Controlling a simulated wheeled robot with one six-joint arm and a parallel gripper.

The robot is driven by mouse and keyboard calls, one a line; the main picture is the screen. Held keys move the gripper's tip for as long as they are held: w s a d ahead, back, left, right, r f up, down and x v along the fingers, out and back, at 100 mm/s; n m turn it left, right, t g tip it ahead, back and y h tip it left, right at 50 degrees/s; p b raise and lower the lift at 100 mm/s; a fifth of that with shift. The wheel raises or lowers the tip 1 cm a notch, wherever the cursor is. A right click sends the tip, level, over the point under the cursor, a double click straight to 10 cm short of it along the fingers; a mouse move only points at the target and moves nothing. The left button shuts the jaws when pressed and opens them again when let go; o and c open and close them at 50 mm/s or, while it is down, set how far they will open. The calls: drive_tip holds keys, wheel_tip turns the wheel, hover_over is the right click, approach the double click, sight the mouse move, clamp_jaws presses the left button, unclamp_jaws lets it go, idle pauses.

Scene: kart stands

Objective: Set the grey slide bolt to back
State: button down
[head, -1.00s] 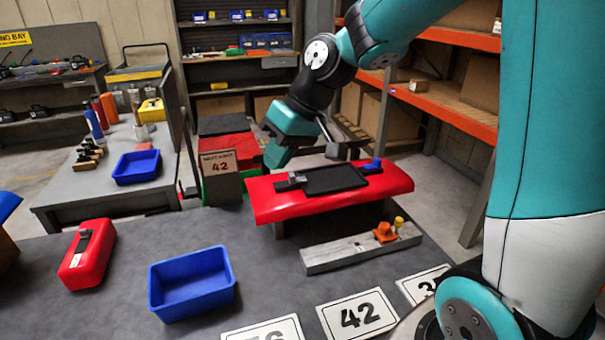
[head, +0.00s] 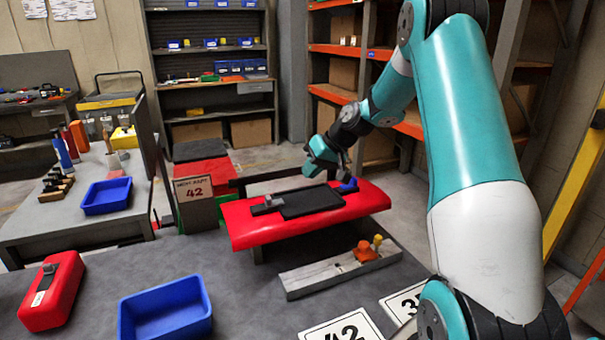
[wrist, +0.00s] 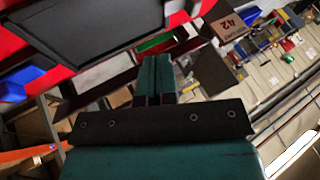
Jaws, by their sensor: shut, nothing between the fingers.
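A grey slide bolt (head: 268,205) with a dark base sits at the left end of the red panel (head: 345,219), beside a flat black plate (head: 311,202). I cannot tell its exact setting at this size. A similar grey-and-dark fitting (head: 47,276) lies on a separate red block (head: 62,305) at the left. My gripper (head: 309,171) is above the back edge of the panel, apart from the slide bolt. In the wrist view its fingers (wrist: 153,79) are shut and empty, with the black plate (wrist: 90,28) beyond them.
A blue knob (head: 348,186) stands at the panel's right rear. A grey board (head: 318,277) with orange (head: 365,252) and yellow (head: 377,240) knobs lies in front. A blue bin (head: 165,312) and number cards (head: 343,328) are on the table. A "42" sign (head: 194,188) stands behind.

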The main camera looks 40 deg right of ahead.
sight(279, 203)
drive_tip(key=p+x, duration=0.1)
drive_tip(key=x, duration=0.6)
drive_tip(key=shift+w+a+f, duration=0.15)
drive_tip(key=shift+w+a+p, duration=0.2)
drive_tip(key=shift+a+p, duration=0.2)
drive_tip(key=shift+a, duration=0.2)
drive_tip(key=shift+w+a+p, duration=0.2)
drive_tip(key=shift+a+p, duration=0.15)
drive_tip(key=shift+a, duration=0.25)
drive_tip(key=shift+w+a+f, duration=0.2)
drive_tip(key=shift+a, duration=0.55)
drive_tip(key=shift+a, duration=0.1)
